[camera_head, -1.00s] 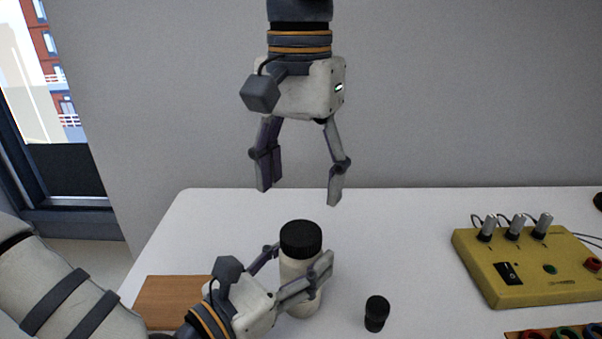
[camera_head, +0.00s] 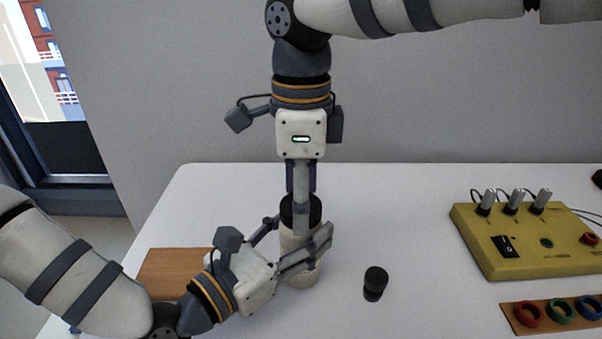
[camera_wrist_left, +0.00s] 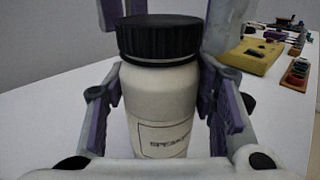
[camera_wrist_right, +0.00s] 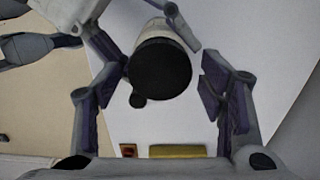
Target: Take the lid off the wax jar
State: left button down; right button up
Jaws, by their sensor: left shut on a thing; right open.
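The wax jar (camera_head: 303,273) is a white upright jar on the white table; its label shows in the left wrist view (camera_wrist_left: 160,105). Its black ridged lid (camera_head: 315,207) sits on top, also seen in the left wrist view (camera_wrist_left: 158,38) and from above in the right wrist view (camera_wrist_right: 161,70). My left gripper (camera_head: 300,250) is shut on the jar's body from the side. My right gripper (camera_head: 302,215) points straight down over the lid. In the right wrist view its open fingers (camera_wrist_right: 165,90) stand on either side of the lid, with a gap at the right finger.
A small black-capped container (camera_head: 375,284) stands right of the jar. A yellow box with knobs (camera_head: 530,245) is at the right, with a wooden strip of coloured rings (camera_head: 512,318) before it. A brown board (camera_head: 165,270) lies at the left. The table behind the jar is clear.

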jog(key=c, duration=1.2)
jog(key=n, duration=0.7)
jog(key=shift+n, duration=0.3)
jog(key=n, duration=0.3)
jog(key=shift+n, duration=0.4)
jog(key=n, duration=1.4)
jog(key=shift+n, duration=0.4)
jog(key=n, duration=0.3)
jog(key=shift+n, duration=0.3)
jog(key=n, duration=1.1)
jog(key=shift+n, duration=0.3)
jog(key=n, duration=1.2)
jog(key=shift+r+n, duration=0.1)
jog(key=shift+n, duration=0.2)
